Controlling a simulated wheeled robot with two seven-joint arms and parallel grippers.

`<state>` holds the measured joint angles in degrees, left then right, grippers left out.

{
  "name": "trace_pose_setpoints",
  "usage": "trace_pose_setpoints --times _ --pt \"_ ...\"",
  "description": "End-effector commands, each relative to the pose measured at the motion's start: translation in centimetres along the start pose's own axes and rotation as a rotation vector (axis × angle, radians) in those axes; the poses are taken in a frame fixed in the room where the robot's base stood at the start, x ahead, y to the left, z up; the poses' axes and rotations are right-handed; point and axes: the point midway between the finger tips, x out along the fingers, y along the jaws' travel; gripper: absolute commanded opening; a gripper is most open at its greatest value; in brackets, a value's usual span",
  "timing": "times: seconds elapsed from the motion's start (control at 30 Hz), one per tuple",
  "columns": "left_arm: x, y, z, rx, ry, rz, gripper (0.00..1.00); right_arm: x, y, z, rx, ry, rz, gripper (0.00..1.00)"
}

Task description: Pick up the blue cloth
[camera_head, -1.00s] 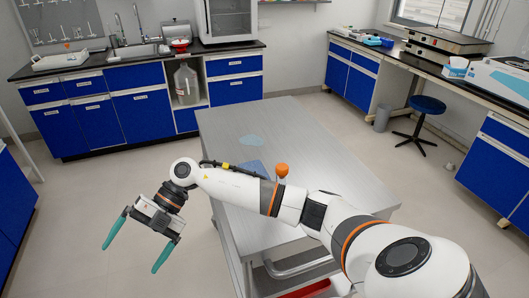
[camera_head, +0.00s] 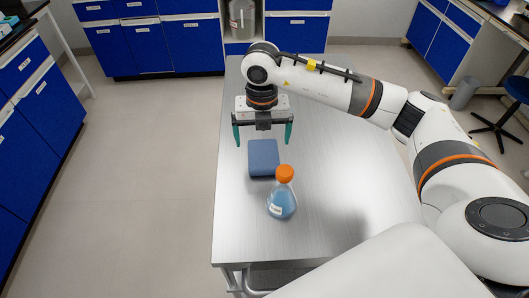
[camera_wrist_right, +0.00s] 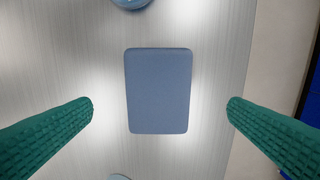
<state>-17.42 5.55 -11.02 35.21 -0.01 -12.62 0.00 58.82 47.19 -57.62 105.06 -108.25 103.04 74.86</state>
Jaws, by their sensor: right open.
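The blue cloth (camera_head: 263,158) is a folded, rounded rectangle lying flat on the metal table (camera_head: 310,200), near its left edge. It also shows in the middle of the right wrist view (camera_wrist_right: 158,90). My right gripper (camera_head: 262,142) is open and empty above the cloth, its green fingers pointing down. In the right wrist view its fingers (camera_wrist_right: 160,112) stand wide on both sides of the cloth, apart from it. My left gripper is not in view.
A flask (camera_head: 282,194) with an orange cap and blue liquid stands just in front of the cloth. In the right wrist view, another round bluish object (camera_wrist_right: 130,3) is cut off at the top edge. The table right of the flask is clear.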

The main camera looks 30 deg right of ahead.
Motion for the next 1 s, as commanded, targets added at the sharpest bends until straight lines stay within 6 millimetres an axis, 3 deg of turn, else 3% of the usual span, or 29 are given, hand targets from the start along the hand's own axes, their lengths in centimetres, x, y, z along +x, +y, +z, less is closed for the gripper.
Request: trace_pose_setpoints --times 0.23,0.5,0.77,0.87,1.0 --pt "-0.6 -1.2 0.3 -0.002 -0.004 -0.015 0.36 2.0 0.0 0.0 0.001 -0.003 0.001 0.98" --pt "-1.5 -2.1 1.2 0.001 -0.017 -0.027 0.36 5.7 0.0 -0.1 0.001 -0.003 -0.001 0.98" --pt "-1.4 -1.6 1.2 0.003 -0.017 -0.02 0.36 6.2 -0.1 -0.2 0.0 0.0 -0.002 0.98" --pt "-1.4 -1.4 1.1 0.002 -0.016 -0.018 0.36 6.2 -0.1 -0.2 0.0 -0.001 -0.002 0.87" --pt "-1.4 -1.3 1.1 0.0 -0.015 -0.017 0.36 6.2 -0.1 -0.2 0.0 -0.001 -0.002 0.64"
